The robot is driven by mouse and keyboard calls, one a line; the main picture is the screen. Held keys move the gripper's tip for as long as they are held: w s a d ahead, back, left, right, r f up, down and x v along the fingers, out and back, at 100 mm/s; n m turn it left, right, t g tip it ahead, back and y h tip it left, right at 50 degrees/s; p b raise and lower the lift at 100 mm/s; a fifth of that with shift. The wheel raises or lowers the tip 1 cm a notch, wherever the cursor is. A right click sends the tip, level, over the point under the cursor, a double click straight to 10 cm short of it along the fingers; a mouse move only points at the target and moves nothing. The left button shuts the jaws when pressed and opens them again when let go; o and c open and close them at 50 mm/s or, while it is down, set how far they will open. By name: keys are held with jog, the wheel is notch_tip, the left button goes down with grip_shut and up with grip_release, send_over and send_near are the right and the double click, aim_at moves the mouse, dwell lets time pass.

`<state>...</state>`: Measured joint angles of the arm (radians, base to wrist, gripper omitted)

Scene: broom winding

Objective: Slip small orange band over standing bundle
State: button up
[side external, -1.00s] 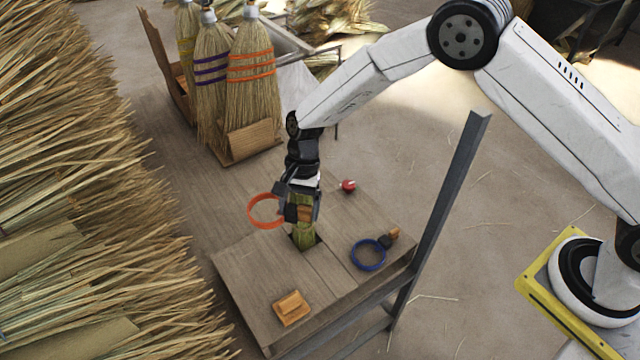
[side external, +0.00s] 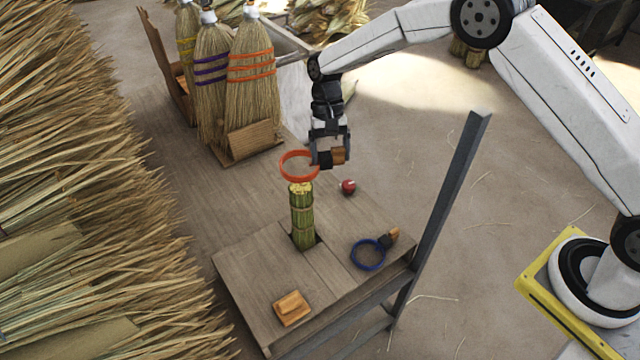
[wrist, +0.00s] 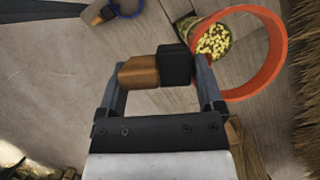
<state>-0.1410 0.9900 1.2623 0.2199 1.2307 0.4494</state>
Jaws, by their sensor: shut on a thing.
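The orange band (side external: 299,178) is a ring with a black and wooden handle (wrist: 155,70). My gripper (side external: 329,158) is shut on that handle and holds the ring in the air at the top of the bundle. The standing bundle (side external: 302,222) is green, tied and upright in a square hole in the bench. In the side view the ring's lower edge overlaps the bundle's tip. In the wrist view the bundle's pale cut top (wrist: 213,42) shows at the left part of the ring (wrist: 272,84), partly outside it. The ring appears above the tip, off-centre.
Finished brooms (side external: 252,85) stand behind. A grey metal post (side external: 448,200) rises at the right. Straw (side external: 70,190) is piled at left.

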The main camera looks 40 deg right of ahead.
aim_at(328, 237)
jog(key=shift+f, duration=0.15)
jog(key=shift+f, duration=13.15)
jog(key=o, duration=1)
jog(key=shift+a, duration=0.1)
jog(key=v, duration=0.6)
jog(key=shift+w, duration=0.1)
jog(key=shift+w+d+r, duration=0.1)
jog(key=shift+d+r, duration=0.05)
jog(key=shift+r, duration=0.25)
jog(key=shift+w+d+r, duration=0.15)
jog(key=shift+d+r, duration=0.05)
jog(key=shift+r, duration=0.15)
